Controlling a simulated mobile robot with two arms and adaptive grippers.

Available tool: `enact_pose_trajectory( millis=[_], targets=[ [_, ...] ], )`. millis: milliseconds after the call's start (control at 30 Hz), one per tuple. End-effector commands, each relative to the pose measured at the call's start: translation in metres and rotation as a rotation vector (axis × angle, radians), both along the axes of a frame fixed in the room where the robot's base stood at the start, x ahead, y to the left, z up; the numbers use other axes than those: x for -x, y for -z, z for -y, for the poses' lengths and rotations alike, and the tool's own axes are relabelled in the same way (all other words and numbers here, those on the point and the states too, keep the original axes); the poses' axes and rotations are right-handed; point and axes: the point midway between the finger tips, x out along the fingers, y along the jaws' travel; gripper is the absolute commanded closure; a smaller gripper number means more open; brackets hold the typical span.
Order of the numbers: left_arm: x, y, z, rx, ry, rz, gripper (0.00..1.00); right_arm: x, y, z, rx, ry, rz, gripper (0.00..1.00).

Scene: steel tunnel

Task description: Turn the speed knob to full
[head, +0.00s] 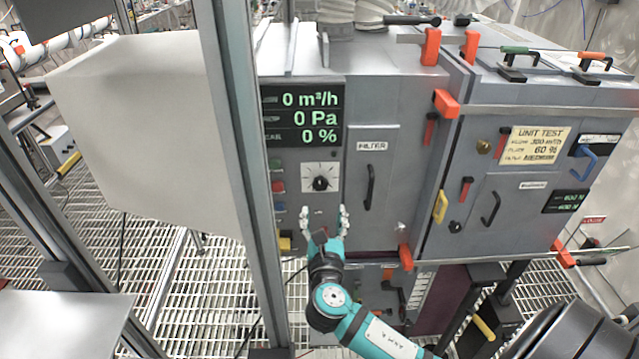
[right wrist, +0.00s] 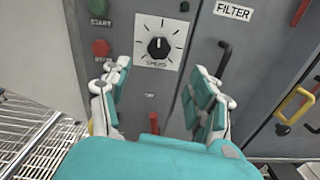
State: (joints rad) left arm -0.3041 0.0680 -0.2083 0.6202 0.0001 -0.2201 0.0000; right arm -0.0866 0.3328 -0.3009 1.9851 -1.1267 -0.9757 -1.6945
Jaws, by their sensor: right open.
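The speed knob (head: 320,184) is a black dial on a white square plate with tick marks, on the grey cabinet front below the display. It also shows in the right wrist view (right wrist: 158,48), with its pointer mark roughly upward. My right gripper (head: 325,214) is open and empty, just below the knob in the head view. In the right wrist view the open fingers (right wrist: 160,90) stand to either side below the plate, not touching the knob. The display (head: 303,115) reads 0 m³/h, 0 Pa and 0 %. My left gripper is not in view.
A green START button (right wrist: 100,20) and a red button (right wrist: 101,47) sit left of the knob. The filter door handle (head: 369,187) is to its right. A metal post (head: 240,150) stands left of the panel, partly covering the buttons in the head view.

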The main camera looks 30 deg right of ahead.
Motion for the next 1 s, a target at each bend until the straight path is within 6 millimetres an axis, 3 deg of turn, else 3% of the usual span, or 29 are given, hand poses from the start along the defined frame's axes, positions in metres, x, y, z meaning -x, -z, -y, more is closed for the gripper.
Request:
enact_pose_trajectory(
  millis=[300,500,933,1000],
  targets=[
    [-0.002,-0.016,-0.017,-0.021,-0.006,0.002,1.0,-0.06,-0.002,0.036,0.0,0.001,0.0,0.38],
    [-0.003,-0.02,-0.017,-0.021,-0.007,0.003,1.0,-0.084,-0.001,0.052,-0.001,0.0,0.001,0.38],
    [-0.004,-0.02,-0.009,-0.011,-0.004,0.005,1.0,-0.094,0.001,0.057,-0.002,-0.001,0.0,0.38],
    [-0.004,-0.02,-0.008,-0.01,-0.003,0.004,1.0,-0.094,0.001,0.057,-0.003,-0.001,-0.001,0.45]
  ],
)
